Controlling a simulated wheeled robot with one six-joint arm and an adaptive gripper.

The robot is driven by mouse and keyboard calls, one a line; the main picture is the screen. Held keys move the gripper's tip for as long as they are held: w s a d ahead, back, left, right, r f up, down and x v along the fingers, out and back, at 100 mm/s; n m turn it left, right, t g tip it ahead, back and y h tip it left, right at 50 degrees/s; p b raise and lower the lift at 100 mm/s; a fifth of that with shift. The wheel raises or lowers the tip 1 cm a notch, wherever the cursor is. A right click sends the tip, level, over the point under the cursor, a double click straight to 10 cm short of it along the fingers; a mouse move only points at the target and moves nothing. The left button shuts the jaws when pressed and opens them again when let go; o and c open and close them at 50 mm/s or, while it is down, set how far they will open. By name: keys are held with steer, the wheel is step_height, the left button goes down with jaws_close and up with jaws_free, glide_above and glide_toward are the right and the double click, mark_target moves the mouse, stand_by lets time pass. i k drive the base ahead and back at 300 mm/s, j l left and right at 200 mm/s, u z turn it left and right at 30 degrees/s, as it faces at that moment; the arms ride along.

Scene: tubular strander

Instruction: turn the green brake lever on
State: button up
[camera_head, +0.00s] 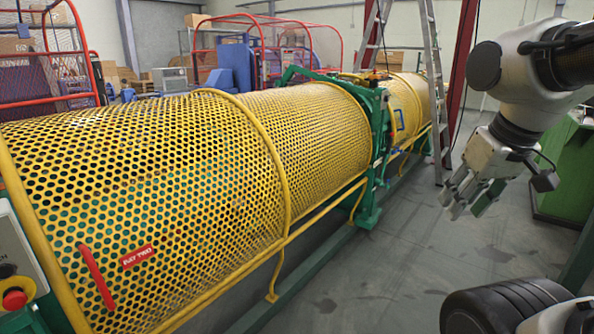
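I cannot pick out a separate green brake lever with certainty. The tubular strander has a long yellow perforated guard (200,150) running from the lower left to the upper middle. A green frame (374,150) stands across it near the far end, with a small blue handle-like part (399,120) on its right side. My gripper (466,204) hangs at the right, pointing down and left, over the floor. Its fingers look apart, with nothing between them. It is clear of the machine, to the right of the green frame.
A red handle (96,278) and a red label (137,256) are on the near guard. A control box with a red button (14,299) is at the lower left. A ladder (434,80) stands behind. A green cabinet (566,170) is at right. The grey floor (420,240) between is clear.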

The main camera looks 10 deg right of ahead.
mark_target(386, 159)
steer(key=i+l+z, duration=0.3)
steer(key=i+z, duration=0.6)
steer(key=i, duration=0.25)
steer(key=i+z, duration=0.5)
steer(key=i+u, duration=0.2)
steer(key=i, duration=0.45)
steer(key=i+l+u, duration=0.2)
steer(key=i, duration=0.45)
steer(key=i+j+u, duration=0.1)
steer(key=i+u, duration=0.7)
steer(key=i+l+u, duration=0.2)
steer(key=i+u, duration=0.15)
steer(key=i, duration=0.05)
